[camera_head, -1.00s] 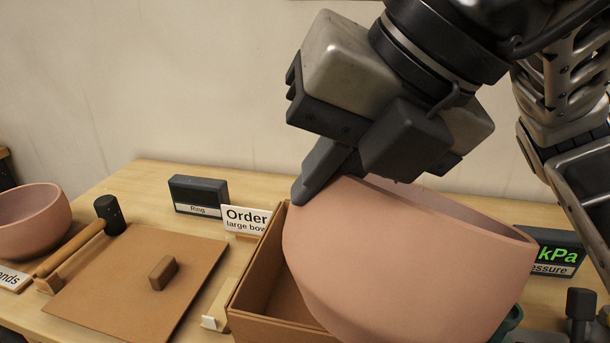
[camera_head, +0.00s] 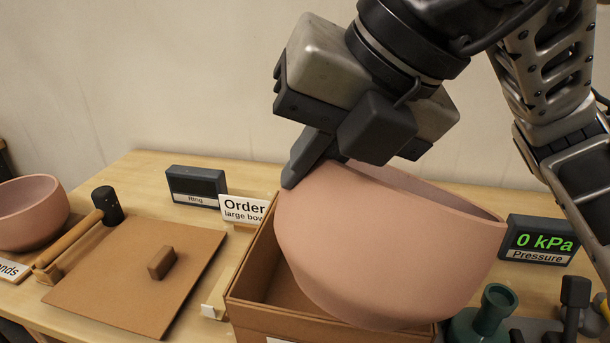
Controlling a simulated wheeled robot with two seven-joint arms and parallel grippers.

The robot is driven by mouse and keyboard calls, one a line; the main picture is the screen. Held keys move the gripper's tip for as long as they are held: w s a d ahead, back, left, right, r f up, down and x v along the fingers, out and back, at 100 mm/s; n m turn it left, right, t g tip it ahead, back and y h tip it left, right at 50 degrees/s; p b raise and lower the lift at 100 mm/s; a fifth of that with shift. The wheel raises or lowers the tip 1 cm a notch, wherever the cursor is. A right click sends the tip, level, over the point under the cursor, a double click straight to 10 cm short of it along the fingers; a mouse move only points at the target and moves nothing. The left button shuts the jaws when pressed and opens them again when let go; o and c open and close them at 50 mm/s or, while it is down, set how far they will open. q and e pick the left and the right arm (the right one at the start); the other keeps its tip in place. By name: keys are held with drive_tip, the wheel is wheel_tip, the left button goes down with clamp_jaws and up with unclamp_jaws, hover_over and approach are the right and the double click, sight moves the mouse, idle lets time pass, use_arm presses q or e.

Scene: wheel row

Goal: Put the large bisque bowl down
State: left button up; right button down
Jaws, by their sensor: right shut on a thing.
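The large bisque bowl (camera_head: 385,245) is pinkish and tilted, in the middle right of the head view. My right gripper (camera_head: 318,165) is shut on its upper left rim, with one finger showing on the outside wall. The bowl is over an open brown box (camera_head: 245,287) and hides much of the box's inside. I cannot tell whether the bowl touches the box. My left gripper is not in view.
A Ring box (camera_head: 196,187) stands behind a flat brown lid (camera_head: 140,275). A mallet (camera_head: 80,236) and another pink bowl (camera_head: 30,213) are at left. A pressure display (camera_head: 539,242) reads 0 kPa; a green bottle (camera_head: 487,315) stands in front.

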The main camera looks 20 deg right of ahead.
drive_tip(key=w, duration=0.1)
drive_tip(key=w+f, duration=0.1)
drive_tip(key=w, duration=0.1)
drive_tip(key=w+f, duration=0.1)
drive_tip(key=w, duration=0.1)
drive_tip(key=shift+w+d+f, duration=0.15)
drive_tip(key=shift+d, duration=0.05)
drive_tip(key=w+f, duration=0.4)
drive_tip(key=f, duration=0.4)
drive_tip(key=shift+w+p, duration=0.3)
drive_tip(key=shift+d+f, duration=0.1)
drive_tip(key=shift+f, duration=0.1)
drive_tip(key=shift+f+b, duration=0.15)
drive_tip(key=shift+b, duration=0.2)
drive_tip(key=c, duration=1.6)
unclamp_jaws()
drive_tip(key=shift+s, duration=0.1)
